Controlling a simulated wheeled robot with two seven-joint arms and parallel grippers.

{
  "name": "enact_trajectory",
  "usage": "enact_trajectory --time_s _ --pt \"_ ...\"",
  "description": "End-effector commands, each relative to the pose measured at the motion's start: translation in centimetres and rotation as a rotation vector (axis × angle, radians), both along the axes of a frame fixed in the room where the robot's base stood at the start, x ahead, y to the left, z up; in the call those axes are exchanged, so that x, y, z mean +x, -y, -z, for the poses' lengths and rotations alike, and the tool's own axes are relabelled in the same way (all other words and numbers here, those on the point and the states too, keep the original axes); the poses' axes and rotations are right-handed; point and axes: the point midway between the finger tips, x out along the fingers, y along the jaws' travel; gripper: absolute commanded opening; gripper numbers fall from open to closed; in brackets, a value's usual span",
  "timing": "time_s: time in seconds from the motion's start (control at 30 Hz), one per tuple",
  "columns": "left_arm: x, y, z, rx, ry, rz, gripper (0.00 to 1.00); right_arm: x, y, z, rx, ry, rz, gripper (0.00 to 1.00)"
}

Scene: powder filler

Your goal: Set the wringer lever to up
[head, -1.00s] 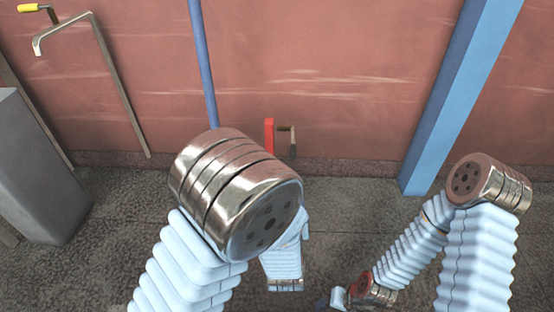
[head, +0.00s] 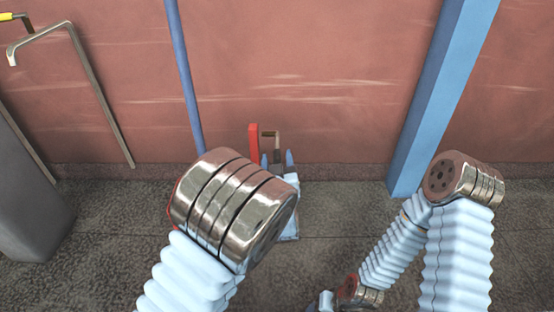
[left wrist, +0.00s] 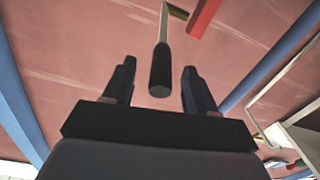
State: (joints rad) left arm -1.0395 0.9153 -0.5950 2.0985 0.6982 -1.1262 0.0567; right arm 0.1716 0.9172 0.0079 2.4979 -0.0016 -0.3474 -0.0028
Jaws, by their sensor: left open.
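A small lever sits low on the red-brown wall, with a red upright part (head: 254,143), a short metal arm and a dark handle (head: 277,146) that hangs down. I take it for the wringer lever. My left gripper (head: 277,160) is open just below and in front of it, its lower part hidden behind my own arm joint. In the left wrist view, the black handle (left wrist: 160,72) appears between the open fingers (left wrist: 159,80), with space on both sides. I cannot tell how deep it lies between them. My right gripper does not show.
A blue pipe (head: 185,80) rises left of the lever. A thick blue post (head: 435,100) stands to the right. A bent metal rail (head: 95,90) and a grey block (head: 30,200) are at the left. The floor (head: 130,215) before the wall is clear.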

Motion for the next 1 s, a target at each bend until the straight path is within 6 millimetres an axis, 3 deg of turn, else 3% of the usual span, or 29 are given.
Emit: enact_trajectory --time_s 0.37,0.73,1.0 --pt "0.73 -0.08 0.01 0.000 -0.001 -0.001 0.57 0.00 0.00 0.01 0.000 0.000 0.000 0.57" --pt "0.70 -0.07 0.01 0.000 -0.001 -0.001 0.00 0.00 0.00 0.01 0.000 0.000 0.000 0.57" --pt "0.70 -0.10 -0.13 0.000 -0.004 0.000 0.00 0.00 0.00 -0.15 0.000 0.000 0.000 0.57"
